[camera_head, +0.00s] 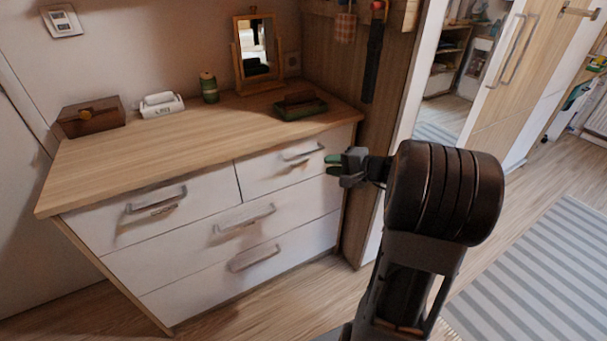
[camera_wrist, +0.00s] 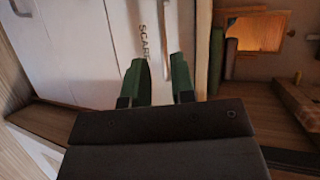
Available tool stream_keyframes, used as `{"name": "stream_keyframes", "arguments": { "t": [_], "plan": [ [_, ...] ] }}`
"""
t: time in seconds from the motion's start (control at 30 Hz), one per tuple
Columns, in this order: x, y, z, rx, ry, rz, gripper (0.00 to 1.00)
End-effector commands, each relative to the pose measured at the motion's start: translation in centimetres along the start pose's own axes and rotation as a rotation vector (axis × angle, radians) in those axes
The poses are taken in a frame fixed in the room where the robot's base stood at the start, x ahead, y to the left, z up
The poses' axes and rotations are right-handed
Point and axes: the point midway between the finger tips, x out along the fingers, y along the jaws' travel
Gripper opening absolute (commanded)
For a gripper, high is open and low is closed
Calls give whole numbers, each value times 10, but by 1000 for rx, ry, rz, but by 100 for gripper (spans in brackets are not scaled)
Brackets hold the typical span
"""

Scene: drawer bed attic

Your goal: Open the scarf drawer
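The dresser's top right drawer (camera_head: 275,172) is a white front with a grey bar handle (camera_head: 303,153); it is shut. In the wrist view a white drawer front carries the sideways lettering SCARF (camera_wrist: 143,42), with a pale handle (camera_wrist: 168,38) alongside. I take this to be the top right drawer; its label is too small to read in the head view. My gripper (camera_head: 332,164) is just right of that drawer's handle, slightly lower and in front of the dresser. In the wrist view its two green fingers (camera_wrist: 159,75) are apart with nothing between them.
The top left drawer (camera_head: 118,217) and two wide drawers below are shut. The wooden top (camera_head: 150,150) holds a brown box (camera_head: 92,118), a white item, a green spool, a mirror (camera_head: 257,50) and a green tray (camera_head: 302,109). A wardrobe stands right; striped rug (camera_head: 545,270) lies on the floor.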

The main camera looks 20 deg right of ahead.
Motion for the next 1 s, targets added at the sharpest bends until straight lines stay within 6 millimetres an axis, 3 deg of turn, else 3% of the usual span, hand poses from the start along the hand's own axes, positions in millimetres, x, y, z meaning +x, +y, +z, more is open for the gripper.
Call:
{"name": "stream_keyframes", "arguments": {
  "t": [0.03, 0.1, 0.27, 0.7, 1.0],
  "plan": [
    [-2, 12, -13, 13, 30, -32, 23],
    [-4, 15, -24, 23, 58, -65, 23],
    [7, 15, -34, 29, 82, -94, 23],
    [88, 7, -39, 30, 80, -93, 23],
    [122, 3, -42, 30, 82, -92, 23]
  ]
}}
